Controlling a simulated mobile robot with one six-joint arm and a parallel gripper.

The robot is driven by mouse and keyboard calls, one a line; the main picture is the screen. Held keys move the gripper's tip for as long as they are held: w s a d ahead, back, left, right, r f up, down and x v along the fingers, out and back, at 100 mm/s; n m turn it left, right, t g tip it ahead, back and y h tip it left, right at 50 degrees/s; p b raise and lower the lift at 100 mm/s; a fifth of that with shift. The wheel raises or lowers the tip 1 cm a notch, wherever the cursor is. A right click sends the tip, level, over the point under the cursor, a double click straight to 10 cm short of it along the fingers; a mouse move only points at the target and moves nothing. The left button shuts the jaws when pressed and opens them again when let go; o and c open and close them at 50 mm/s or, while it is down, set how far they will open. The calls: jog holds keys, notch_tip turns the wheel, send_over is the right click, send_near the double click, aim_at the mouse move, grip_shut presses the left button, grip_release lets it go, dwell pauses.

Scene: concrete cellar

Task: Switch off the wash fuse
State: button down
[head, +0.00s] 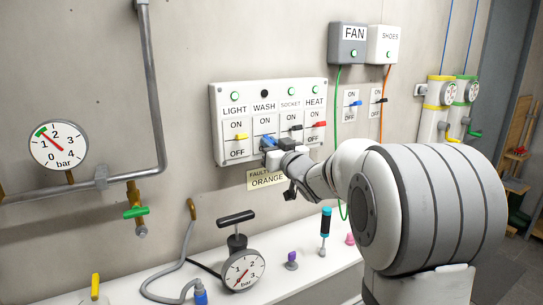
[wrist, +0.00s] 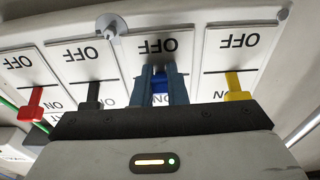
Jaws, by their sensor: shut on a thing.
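The fuse board (head: 220,150) hangs on the wall in the head view, with switches marked LIGHT, WASH, SOCKET and HEAT. The lamp above WASH (head: 264,93) is dark; the other three lamps are green. My gripper (head: 270,146) is at the lower part of the WASH switch and covers its lever and OFF mark there. In the wrist view, which shows the board upside down, my gripper (wrist: 164,88) is shut on the blue WASH lever (wrist: 158,84). The lever's exact tilt is hidden by the fingers.
The yellow LIGHT lever (head: 240,137) and black SOCKET lever (head: 294,128) flank my gripper; the red HEAT lever (head: 317,124) is further right. A white bench (head: 190,278) holds a pump with a gauge and small tools.

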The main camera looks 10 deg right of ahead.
dwell(0.3)
jog(key=c, duration=1.4)
grip_release()
jog(key=shift+c, duration=0.2)
jog(key=b+v, duration=0.1)
jog(key=v, duration=0.6)
jog(key=shift+s, duration=0.35)
jog(key=shift+d+f, duration=0.15)
